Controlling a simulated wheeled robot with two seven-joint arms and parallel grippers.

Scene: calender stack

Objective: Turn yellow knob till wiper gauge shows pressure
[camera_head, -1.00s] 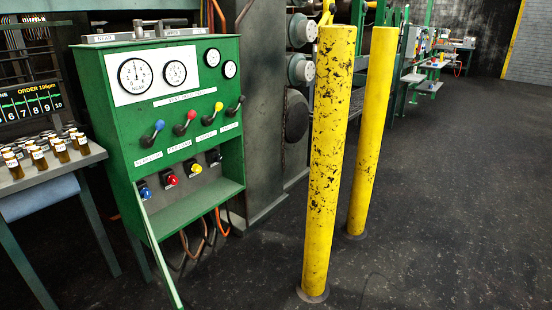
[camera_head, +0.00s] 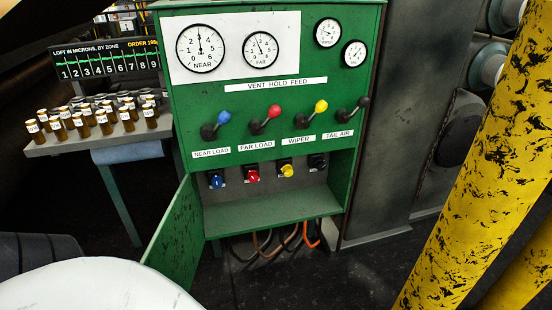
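The green control cabinet (camera_head: 262,157) stands ahead in the head view, its lower door (camera_head: 168,228) swung open to the left. In its lower recess sits a small round yellow knob (camera_head: 287,170), between a red knob (camera_head: 252,174) and a black one (camera_head: 317,161). Above it, over the WIPER label (camera_head: 302,139), is a lever with a yellow ball (camera_head: 321,106), tilted up and right. Two small gauges, an upper one (camera_head: 327,33) and a lower one (camera_head: 354,54), are at top right; their labels and needles are too small to read. Neither gripper shows.
Yellow posts (camera_head: 480,150) stand close on the right. A table (camera_head: 88,143) with several brown jars is at the left of the cabinet. A blue knob (camera_head: 216,180) is at the recess's left end. Hoses (camera_head: 268,243) hang below the cabinet. A white rounded surface fills the bottom left.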

